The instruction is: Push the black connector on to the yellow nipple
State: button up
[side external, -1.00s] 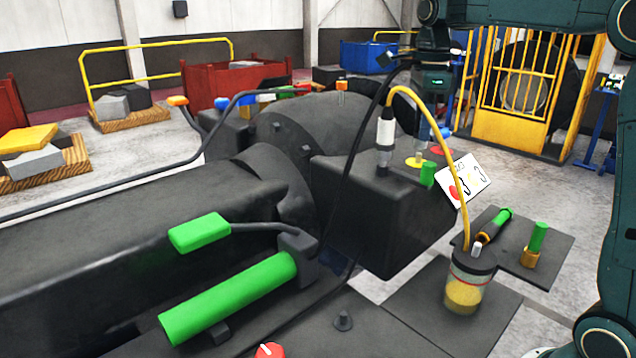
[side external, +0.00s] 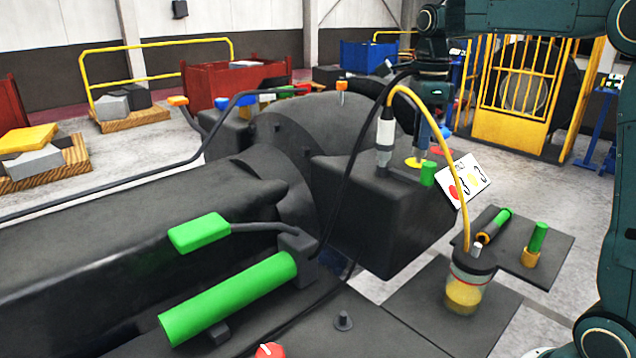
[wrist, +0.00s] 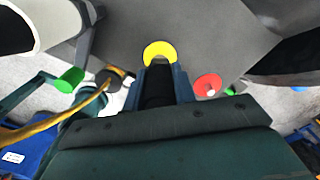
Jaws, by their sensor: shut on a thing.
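The yellow nipple's round yellow disc (side external: 413,162) lies on top of the dark block. In the wrist view, the yellow disc (wrist: 160,48) shows just beyond my fingertips, with its near part covered. My gripper (side external: 422,145) points down right over the disc. Its fingers are shut on the black connector, which shows as a dark body (wrist: 158,90) between them in the wrist view. In the side view, the fingers mostly hide the connector. I cannot tell whether the connector's lower end touches the nipple, whose stem is hidden.
A white-collared fitting (side external: 385,132) with a yellow hose (side external: 452,150) stands close left of my gripper. A red disc (wrist: 207,85) and green cylinder (side external: 428,173) are near. A card (side external: 464,182) leans at the block's edge. A jar (side external: 466,290) stands lower right.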

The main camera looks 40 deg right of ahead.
jog(key=shift+f, duration=0.8)
jog(key=o, duration=0.9)
jog(key=shift+r, duration=0.15)
jog(key=shift+r, duration=6.75)
